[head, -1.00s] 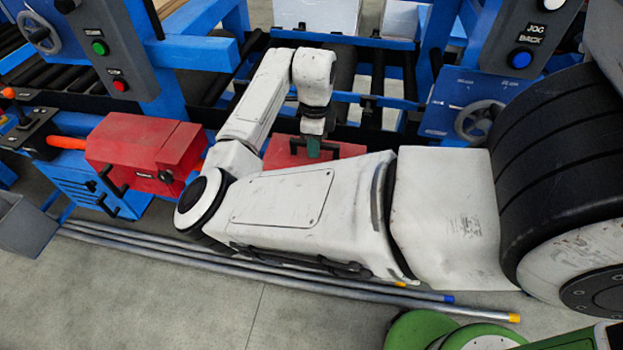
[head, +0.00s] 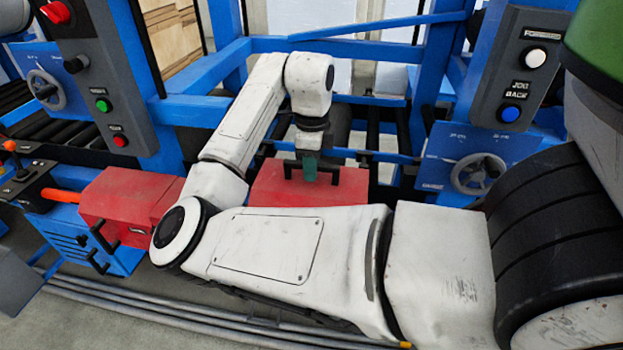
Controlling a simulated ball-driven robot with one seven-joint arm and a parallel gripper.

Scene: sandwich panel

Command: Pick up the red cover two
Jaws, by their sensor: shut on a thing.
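A red cover (head: 340,192) with a black handle on its top shows in the middle of the head view, in front of the blue machine frame. My gripper (head: 309,176) points down onto it from above, with its greenish fingers at the handle, and is shut on the cover by that handle. My forearm hides the cover's lower part, so I cannot tell whether it is clear of its support. A second red cover (head: 125,202) with a black handle on its side sits at the left on a blue unit and is apart from my gripper.
Blue posts and rails (head: 345,45) stand behind and on both sides of my gripper. A control panel (head: 525,75) and a handwheel (head: 480,173) are at the right. Another panel (head: 100,85) is at the left. Metal pipes (head: 180,318) lie along the floor.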

